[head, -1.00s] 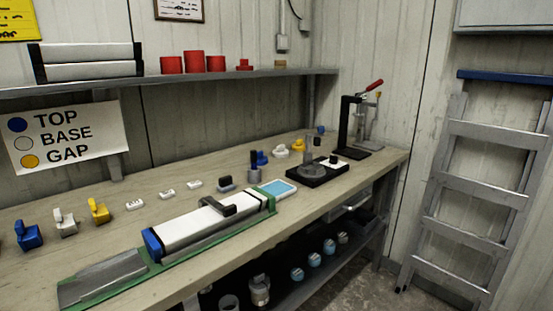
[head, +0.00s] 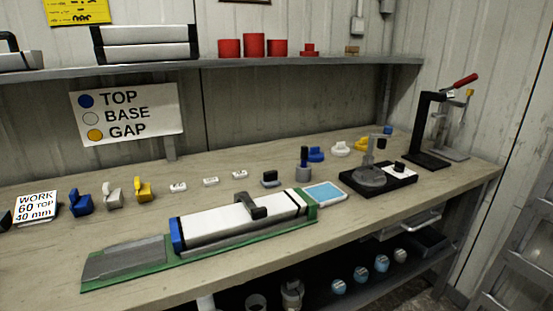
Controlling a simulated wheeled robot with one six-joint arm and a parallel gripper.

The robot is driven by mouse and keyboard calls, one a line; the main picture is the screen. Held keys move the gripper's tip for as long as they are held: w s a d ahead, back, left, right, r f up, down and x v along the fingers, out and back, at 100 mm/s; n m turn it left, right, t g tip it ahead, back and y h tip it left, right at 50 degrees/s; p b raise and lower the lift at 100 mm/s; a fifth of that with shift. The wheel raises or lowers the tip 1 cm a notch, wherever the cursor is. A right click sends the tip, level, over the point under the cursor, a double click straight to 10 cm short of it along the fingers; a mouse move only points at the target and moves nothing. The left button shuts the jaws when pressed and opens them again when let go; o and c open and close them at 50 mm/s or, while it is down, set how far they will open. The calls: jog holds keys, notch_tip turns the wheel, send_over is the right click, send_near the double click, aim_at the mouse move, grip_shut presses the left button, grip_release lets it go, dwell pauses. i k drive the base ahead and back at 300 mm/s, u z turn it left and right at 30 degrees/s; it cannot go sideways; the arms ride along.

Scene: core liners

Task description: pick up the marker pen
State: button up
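I cannot make out a marker pen for certain. My gripper is not in view.
The wooden workbench (head: 380,212) carries blue (head: 80,203), white (head: 113,197) and yellow (head: 143,189) pieces, small white labels, a light-blue pad (head: 325,194), a black tray (head: 350,187) and a red-handled press (head: 428,130). A shelf (head: 220,64) runs above; a ladder (head: 520,260) stands right.

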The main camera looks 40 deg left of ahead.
aim_at(304, 150)
jog(key=u, duration=0.7)
jog(key=i, duration=0.65)
jog(key=u, duration=0.65)
